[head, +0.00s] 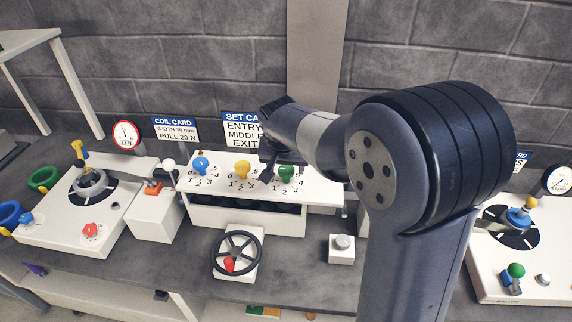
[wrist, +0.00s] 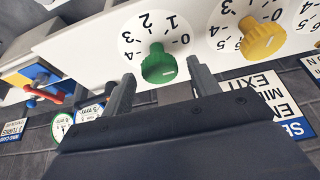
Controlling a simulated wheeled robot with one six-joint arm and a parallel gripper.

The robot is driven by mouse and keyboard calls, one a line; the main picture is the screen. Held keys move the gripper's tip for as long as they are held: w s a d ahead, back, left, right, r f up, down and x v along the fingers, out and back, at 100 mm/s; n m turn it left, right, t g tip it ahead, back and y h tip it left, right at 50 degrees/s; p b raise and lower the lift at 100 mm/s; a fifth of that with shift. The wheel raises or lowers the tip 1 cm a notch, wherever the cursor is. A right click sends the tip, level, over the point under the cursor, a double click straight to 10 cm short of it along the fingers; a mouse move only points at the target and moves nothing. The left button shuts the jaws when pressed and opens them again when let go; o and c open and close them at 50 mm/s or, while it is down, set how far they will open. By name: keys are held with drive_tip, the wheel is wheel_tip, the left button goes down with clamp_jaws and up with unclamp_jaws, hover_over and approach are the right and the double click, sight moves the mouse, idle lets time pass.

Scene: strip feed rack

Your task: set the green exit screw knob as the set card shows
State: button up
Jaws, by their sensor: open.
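The green exit screw knob (head: 286,173) is the right one of three knobs on the white rack top, on a numbered dial. In the wrist view the green knob (wrist: 158,67) shows between and just beyond the fingertips of my open gripper (wrist: 162,80), with nothing held. I cannot read its setting surely. The set card (head: 240,128) stands behind the rack; its ENTRY, MIDDLE and EXIT lines show, but my arm hides their values. The card also shows upside down and cut off in the wrist view (wrist: 276,100).
The yellow knob (head: 242,170) and blue knob (head: 201,165) stand left of the green one. A black handwheel (head: 237,254) and a grey button box (head: 342,247) are in front. A coil card (head: 175,130) stands at the back left.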

drive_tip(key=c, duration=1)
drive_tip(key=n, duration=0.1)
drive_tip(key=n+y, duration=0.1)
drive_tip(key=n, duration=0.2)
drive_tip(key=shift+d+n+y, duration=0.25)
drive_tip(key=shift+n+y, duration=0.05)
drive_tip(key=shift+y, duration=0.1)
drive_tip(key=shift+w+d+n+g+y+b, duration=0.15)
drive_tip(key=shift+n+y+b, duration=0.25)
drive_tip(key=shift+n, duration=0.65)
drive_tip(key=shift+s+a+n+g+y+b, duration=0.1)
drive_tip(key=shift+n+g+y+b, duration=0.25)
drive_tip(key=shift+n, duration=0.7)
drive_tip(key=o, duration=1)
